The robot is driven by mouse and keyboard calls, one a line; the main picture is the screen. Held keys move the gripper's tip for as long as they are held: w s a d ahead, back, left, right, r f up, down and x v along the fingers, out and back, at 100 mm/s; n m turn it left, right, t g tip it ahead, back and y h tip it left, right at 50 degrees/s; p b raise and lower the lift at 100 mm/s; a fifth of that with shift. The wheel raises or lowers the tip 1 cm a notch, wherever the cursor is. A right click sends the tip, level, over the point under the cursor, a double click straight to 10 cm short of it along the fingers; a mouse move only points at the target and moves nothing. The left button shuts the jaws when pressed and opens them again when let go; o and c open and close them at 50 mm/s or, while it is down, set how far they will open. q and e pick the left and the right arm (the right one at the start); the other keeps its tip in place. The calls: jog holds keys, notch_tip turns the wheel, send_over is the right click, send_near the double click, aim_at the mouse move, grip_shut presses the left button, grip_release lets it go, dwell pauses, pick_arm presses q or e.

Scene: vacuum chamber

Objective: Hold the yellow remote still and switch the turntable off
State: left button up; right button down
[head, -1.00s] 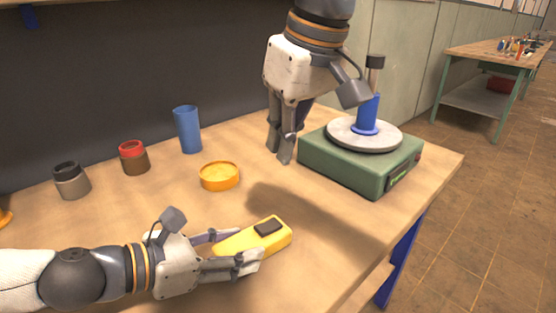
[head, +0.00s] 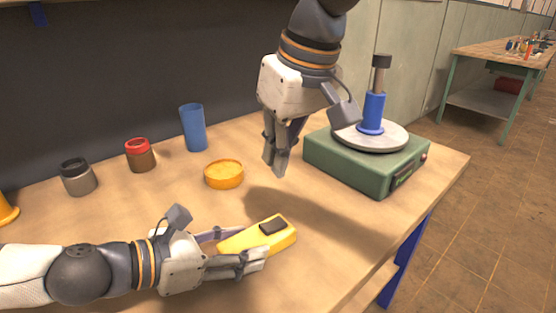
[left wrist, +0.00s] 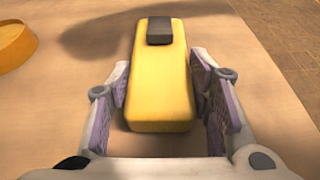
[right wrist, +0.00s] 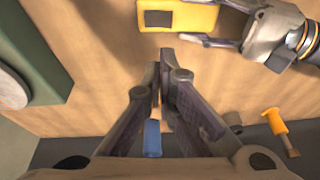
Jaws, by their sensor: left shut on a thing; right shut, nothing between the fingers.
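The yellow remote (head: 250,239) with a dark rocker switch (head: 272,227) lies on the near part of the bench. My left gripper (head: 240,248) is shut on it, with one finger along each side; the remote also fills the middle of the left wrist view (left wrist: 160,85). My right gripper (head: 274,170) is shut and empty, pointing down above the bench, beyond the remote and left of the turntable. The turntable has a green base (head: 365,165) and a grey round plate (head: 395,139). A blue post (head: 373,113) with a dark top stands on the plate.
An orange shallow dish (head: 224,175), a blue cup (head: 193,128), a red-topped jar (head: 140,156) and a grey jar (head: 77,177) stand at the left and back. The bench between the remote and the turntable is clear. Another workbench (head: 490,60) stands far right.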

aim_at(266, 223)
jog(key=x, duration=0.6)
jog(key=s+x, duration=0.1)
jog(key=x, duration=0.3)
jog(key=shift+d, duration=0.15)
jog(key=shift+f, duration=0.5)
jog(key=shift+s+a+f, duration=0.1)
jog(key=shift+a+f, duration=0.1)
jog(key=shift+f, duration=0.15)
jog(key=shift+d, duration=0.1)
